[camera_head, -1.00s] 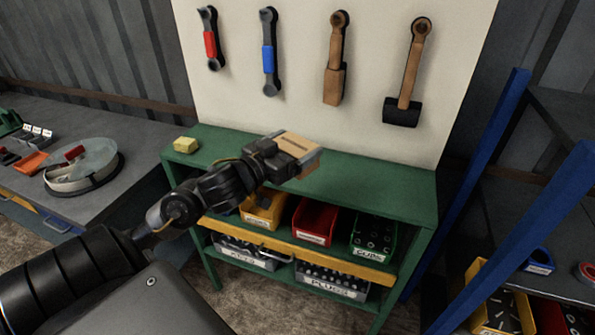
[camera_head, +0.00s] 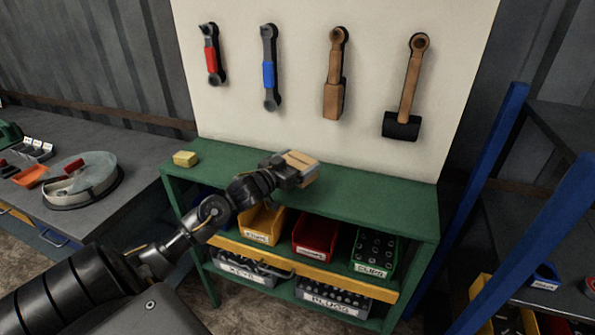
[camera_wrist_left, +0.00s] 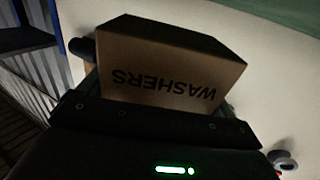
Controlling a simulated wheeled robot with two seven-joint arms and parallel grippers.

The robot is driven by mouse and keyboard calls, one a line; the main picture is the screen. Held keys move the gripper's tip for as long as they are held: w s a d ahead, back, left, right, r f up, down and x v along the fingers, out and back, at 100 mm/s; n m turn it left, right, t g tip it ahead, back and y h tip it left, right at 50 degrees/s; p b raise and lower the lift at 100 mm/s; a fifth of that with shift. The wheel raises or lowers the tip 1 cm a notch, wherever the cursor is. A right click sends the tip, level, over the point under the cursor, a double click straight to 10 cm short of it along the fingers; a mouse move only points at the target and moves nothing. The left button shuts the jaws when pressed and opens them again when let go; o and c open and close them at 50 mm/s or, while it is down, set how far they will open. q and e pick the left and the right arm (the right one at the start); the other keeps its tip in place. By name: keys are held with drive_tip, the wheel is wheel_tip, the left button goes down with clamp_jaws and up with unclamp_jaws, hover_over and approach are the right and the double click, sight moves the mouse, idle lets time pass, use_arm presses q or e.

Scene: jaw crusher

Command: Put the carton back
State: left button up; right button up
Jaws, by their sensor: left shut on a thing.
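The carton (camera_head: 300,162) is a small brown box held in my left gripper (camera_head: 292,170). In the left wrist view the carton (camera_wrist_left: 165,78) fills the space ahead of the jaws and shows the word WASHERS upside down. My left gripper is shut on it, above or at the top of the green bench (camera_head: 375,195); I cannot tell whether the carton touches the bench top. My right gripper is not in view.
A yellow block (camera_head: 185,159) sits at the bench's left end. Bins stand on the shelves below, including a red bin (camera_head: 316,228). Tools hang on the pale board (camera_head: 300,65) behind. A blue-posted rack (camera_head: 550,235) stands at the right. The bench top's right half is clear.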

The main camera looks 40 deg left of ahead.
use_arm(q)
drive_tip(key=shift+w+a+f+p, duration=0.1)
drive_tip(key=shift+f+p, duration=0.2)
drive_tip(key=shift+f, duration=0.45)
drive_tip(key=shift+w+a+f+p, duration=0.1)
drive_tip(key=shift+f+p, duration=0.15)
drive_tip(key=shift+f, duration=0.7)
drive_tip(key=shift+f, duration=0.15)
drive_tip(key=o, duration=1.2)
drive_tip(key=shift+d, duration=0.1)
drive_tip(key=shift+s, duration=0.1)
